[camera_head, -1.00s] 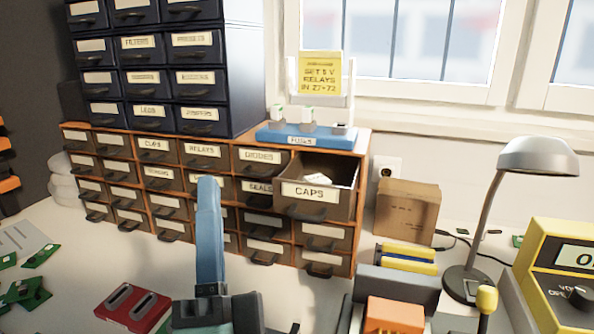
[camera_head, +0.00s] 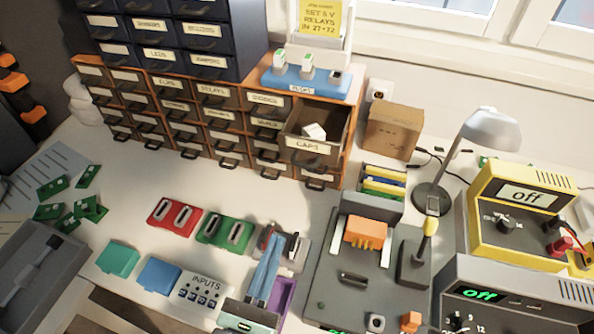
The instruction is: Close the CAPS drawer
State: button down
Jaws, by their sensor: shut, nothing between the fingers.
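The CAPS drawer (camera_head: 312,157) is in the brown cabinet with the orange-brown frame (camera_head: 348,165), at its upper right end. It is pulled out towards me, with its label on the front. A small white item (camera_head: 314,131) lies inside it. My gripper (camera_head: 274,243) has long blue fingers held together, with nothing between them. It is at the lower middle of the picture, below the drawer and a little to its left, apart from it. It partly covers a grey slotted block on the bench.
A blue tray labelled FUSES (camera_head: 304,86) stands on the cabinet above the drawer. A cardboard box (camera_head: 392,130) is to the right. A dark grey fixture with an orange block (camera_head: 366,231) and a desk lamp (camera_head: 487,130) stand right. Red (camera_head: 173,216) and green blocks (camera_head: 224,229) lie left of my gripper.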

aim_at(303, 167)
jog(key=p+x, duration=0.2)
jog(key=x, duration=1.1)
jog(key=b+x, duration=0.1)
jog(key=x, duration=0.2)
jog(key=f+b+x, duration=0.1)
jog(key=b+x, duration=0.1)
jog(key=x, duration=0.2)
jog(key=f+b+x, duration=0.1)
jog(key=x, duration=0.2)
jog(key=shift+w+d+b, duration=0.1)
jog(key=shift+w+b, duration=0.25)
jog(key=shift+w, duration=0.05)
jog(key=shift+w+d, duration=0.1)
jog(key=shift+w, duration=0.2)
jog(key=shift+r, duration=0.4)
